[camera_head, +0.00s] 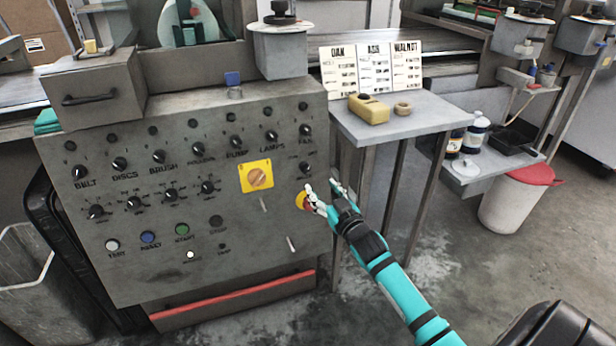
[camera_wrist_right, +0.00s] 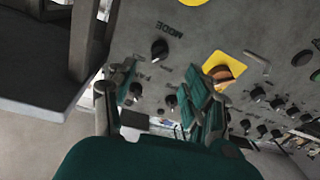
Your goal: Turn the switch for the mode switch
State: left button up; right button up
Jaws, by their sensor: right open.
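The mode switch (camera_head: 305,168) is a small black rotary knob near the right edge of the grey control panel (camera_head: 150,255), below the FAN knob. In the right wrist view the black knob (camera_wrist_right: 160,49) sits beside the word MODE, whose lettering appears upside down. My right gripper (camera_head: 325,191) is open and empty, just below and to the right of the knob, near the panel's right edge. In the wrist view its two fingers stand apart, with the panel beyond them; the knob is apart from both. My left gripper is not in view.
A red and yellow button (camera_head: 303,201) is close beside my right fingers. An orange rotary switch on a yellow plate (camera_head: 242,178) is left of the knob. Several other knobs and coloured buttons cover the panel. A side table (camera_head: 425,115) stands to the right.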

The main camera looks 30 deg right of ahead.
aim_at(308, 171)
jog(key=w, duration=0.2)
jog(key=w+b, duration=0.1)
jog(key=w, duration=0.1)
jog(key=w+d, duration=0.1)
jog(key=shift+w+f, duration=0.1)
jog(key=shift+w, duration=0.3)
jog(key=w, duration=0.2)
jog(key=shift+w+d+b, duration=0.15)
jog(key=shift+w+b, duration=0.2)
jog(key=shift+b, duration=0.05)
jog(key=shift+w, duration=0.25)
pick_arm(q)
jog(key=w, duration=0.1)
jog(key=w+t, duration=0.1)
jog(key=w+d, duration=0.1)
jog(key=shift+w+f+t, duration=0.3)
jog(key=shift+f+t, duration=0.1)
